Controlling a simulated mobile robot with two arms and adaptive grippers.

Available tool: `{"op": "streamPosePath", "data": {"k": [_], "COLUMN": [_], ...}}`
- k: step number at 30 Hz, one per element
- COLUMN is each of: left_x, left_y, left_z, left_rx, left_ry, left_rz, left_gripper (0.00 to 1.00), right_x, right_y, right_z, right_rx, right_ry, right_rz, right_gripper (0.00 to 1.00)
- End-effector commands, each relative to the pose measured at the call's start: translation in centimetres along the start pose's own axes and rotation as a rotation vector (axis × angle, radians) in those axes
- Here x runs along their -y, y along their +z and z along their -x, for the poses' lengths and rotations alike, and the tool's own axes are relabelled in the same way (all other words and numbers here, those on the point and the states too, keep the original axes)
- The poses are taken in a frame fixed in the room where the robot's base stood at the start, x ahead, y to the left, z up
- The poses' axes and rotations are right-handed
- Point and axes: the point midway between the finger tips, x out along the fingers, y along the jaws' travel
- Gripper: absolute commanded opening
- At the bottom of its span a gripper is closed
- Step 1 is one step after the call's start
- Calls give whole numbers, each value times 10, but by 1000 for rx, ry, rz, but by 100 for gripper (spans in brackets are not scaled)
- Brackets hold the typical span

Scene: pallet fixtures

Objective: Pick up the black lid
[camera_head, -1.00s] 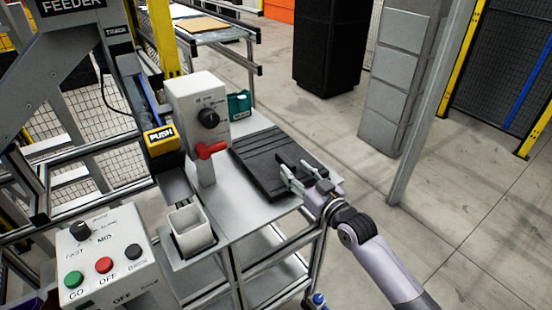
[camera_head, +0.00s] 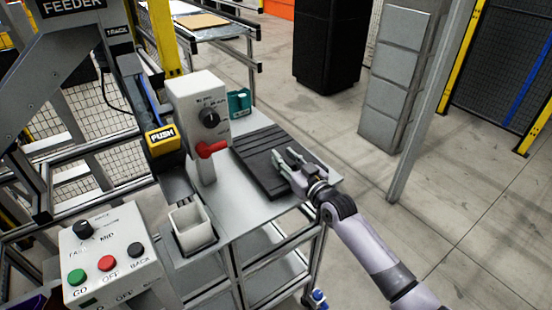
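My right gripper (camera_head: 284,160) reaches in from the lower right, over the lid's right part. Its two fingers are spread apart, with black lid surface showing between them. I cannot tell whether the fingertips touch the lid. My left gripper is not in view.
A white square cup (camera_head: 192,226) and a button panel (camera_head: 112,262) are at the front left. Open floor lies to the right.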

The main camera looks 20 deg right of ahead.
Motion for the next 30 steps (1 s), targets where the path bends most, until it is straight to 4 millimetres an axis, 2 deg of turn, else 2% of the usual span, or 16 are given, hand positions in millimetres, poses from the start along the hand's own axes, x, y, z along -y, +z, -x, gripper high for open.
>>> {"op": "streamPosePath", "data": {"k": [13,30], "left_x": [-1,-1], "left_y": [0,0], "left_z": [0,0], "left_rx": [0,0], "left_ry": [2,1], "left_rz": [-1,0], "left_gripper": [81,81], "right_x": [0,-1], "right_y": [0,-3], "right_z": [0,0], "right_rx": [0,-7], "right_ry": [0,1], "right_rz": [0,1], "right_gripper": [0,0]}}
